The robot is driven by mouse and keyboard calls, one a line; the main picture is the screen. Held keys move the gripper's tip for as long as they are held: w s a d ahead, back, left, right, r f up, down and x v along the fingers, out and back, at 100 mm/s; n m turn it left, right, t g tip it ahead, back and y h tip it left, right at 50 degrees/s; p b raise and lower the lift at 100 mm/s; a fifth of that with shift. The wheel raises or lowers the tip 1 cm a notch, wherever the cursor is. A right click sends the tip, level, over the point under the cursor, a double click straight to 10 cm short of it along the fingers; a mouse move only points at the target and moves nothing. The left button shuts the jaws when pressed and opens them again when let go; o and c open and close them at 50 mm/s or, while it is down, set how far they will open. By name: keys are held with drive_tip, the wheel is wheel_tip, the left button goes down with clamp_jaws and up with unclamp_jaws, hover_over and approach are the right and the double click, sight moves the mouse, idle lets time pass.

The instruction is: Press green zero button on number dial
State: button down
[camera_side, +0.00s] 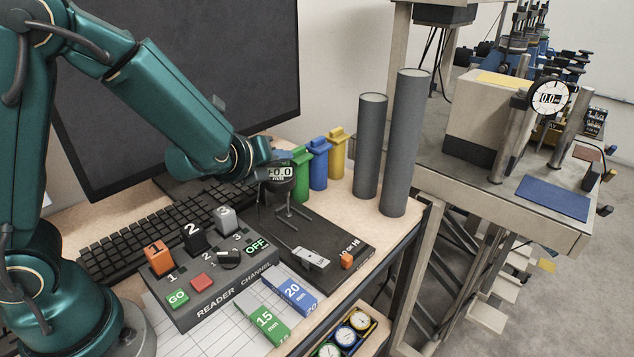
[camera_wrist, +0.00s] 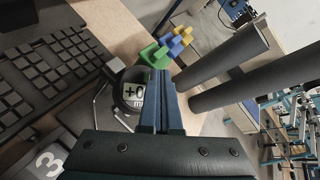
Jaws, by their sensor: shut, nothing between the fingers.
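The number dial (camera_side: 281,171) is a small round black gauge with a white readout of about 0.0 mm. It stands on a thin metal stand on a dark base plate. The dial (camera_wrist: 134,93) is partly behind my fingers in the wrist view. I cannot make out a green zero button on it in either view. My gripper (camera_side: 279,157) is shut and empty, with its fingertips at or just above the top of the dial. In the wrist view my gripper (camera_wrist: 160,80) points past the dial's right side toward the green block. Contact cannot be told.
Green (camera_side: 301,168), blue (camera_side: 318,165) and yellow (camera_side: 337,155) blocks stand behind the dial. Two tall grey cylinders (camera_side: 403,140) stand to the right. A reader channel panel (camera_side: 215,270) with a green GO button (camera_side: 178,298) is in front. A keyboard (camera_side: 150,232) lies left.

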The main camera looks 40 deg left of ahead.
idle(0.3)
drive_tip(key=shift+s+d+r, duration=0.2)
drive_tip(key=shift+r, duration=0.5)
drive_tip(key=shift+s+d+r, duration=0.2)
drive_tip(key=shift+r, duration=0.6)
drive_tip(key=shift+s+d+r, duration=0.2)
drive_tip(key=shift+r, duration=0.55)
drive_tip(key=shift+s+d+r, duration=0.2)
drive_tip(key=shift+r, duration=0.6)
